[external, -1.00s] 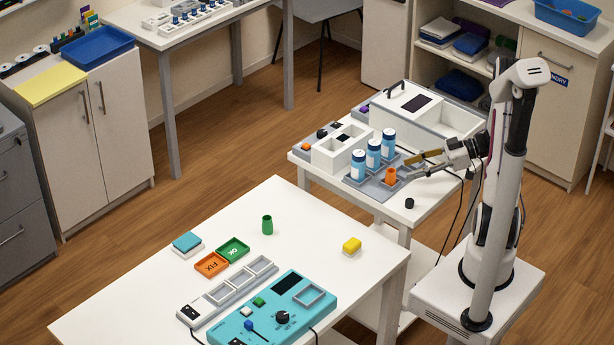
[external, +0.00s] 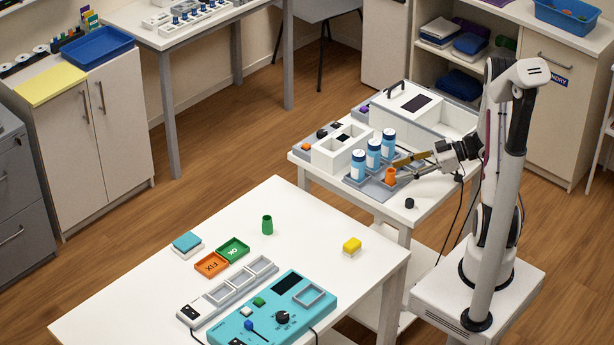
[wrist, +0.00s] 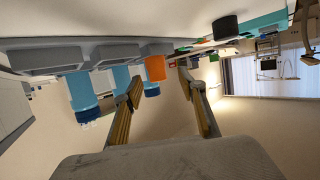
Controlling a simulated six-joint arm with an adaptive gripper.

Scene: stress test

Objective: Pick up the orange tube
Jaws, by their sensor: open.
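In the wrist view, the picture is upside down and the orange tube (wrist: 155,68) shows between the two tips of my open gripper (wrist: 160,77). I cannot tell whether either finger touches it.
The blue bottles stand close beside the tube. A small black cylinder (external: 409,203) sits near the table's front edge. A white box with compartments (external: 338,157) is left of the bottles, and a larger white bin (external: 450,122) is behind. The front table holds a teal panel (external: 270,318).

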